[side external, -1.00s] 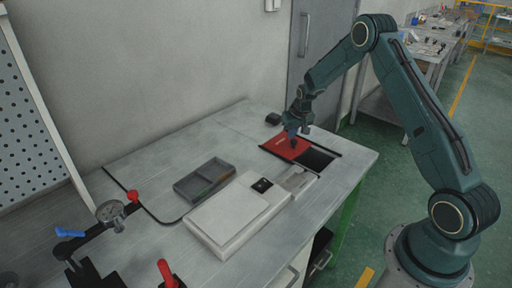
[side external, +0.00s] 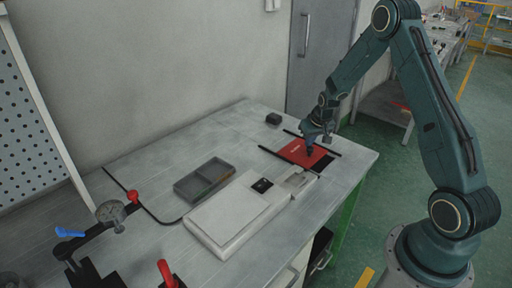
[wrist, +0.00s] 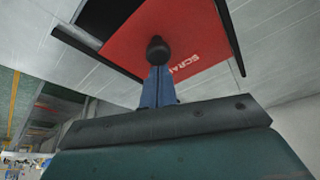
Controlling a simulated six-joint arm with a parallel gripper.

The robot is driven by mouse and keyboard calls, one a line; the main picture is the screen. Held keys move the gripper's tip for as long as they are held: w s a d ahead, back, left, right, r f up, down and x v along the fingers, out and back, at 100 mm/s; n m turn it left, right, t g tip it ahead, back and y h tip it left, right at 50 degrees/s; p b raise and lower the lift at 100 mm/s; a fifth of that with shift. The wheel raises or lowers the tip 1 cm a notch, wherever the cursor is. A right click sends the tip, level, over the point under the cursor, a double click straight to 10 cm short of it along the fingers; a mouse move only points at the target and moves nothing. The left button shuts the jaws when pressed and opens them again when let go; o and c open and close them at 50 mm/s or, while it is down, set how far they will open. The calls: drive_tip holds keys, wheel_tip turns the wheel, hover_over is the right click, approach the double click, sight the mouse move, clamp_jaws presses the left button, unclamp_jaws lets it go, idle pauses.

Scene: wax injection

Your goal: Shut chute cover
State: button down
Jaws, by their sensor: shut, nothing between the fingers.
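The red chute cover (side external: 303,152) lies between two dark rails on the workbench and shows white lettering in the wrist view (wrist: 178,42). Part of the dark chute opening (side external: 324,165) is uncovered at its right front side. A black knob stands on the cover in the wrist view (wrist: 158,48). My gripper (side external: 310,149) is shut and down at the knob. In the wrist view its blue fingers (wrist: 158,86) are together right behind the knob. I cannot tell whether they touch it.
A white scale-like box (side external: 232,212) and a grey divided tray (side external: 204,181) sit left of the chute. A dial gauge (side external: 111,213) and red-handled clamps stand at the front left. The bench's right edge is close to the chute.

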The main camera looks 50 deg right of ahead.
sight(317, 155)
drive_tip(key=shift+s, duration=2.7)
drive_tip(key=shift+w, duration=0.15)
drive_tip(key=shift+w+d+r, duration=0.15)
drive_tip(key=shift+w+d, duration=0.25)
drive_tip(key=shift+w, duration=0.35)
drive_tip(key=shift+w+d+r, duration=0.1)
drive_tip(key=shift+w+d, duration=0.25)
drive_tip(key=shift+w, duration=0.4)
drive_tip(key=shift+w+d+r, duration=0.15)
drive_tip(key=shift+w+r, duration=0.1)
drive_tip(key=shift+w, duration=0.05)
drive_tip(key=v, duration=0.9)
drive_tip(key=shift+s+r, duration=0.2)
drive_tip(key=shift+r, duration=0.1)
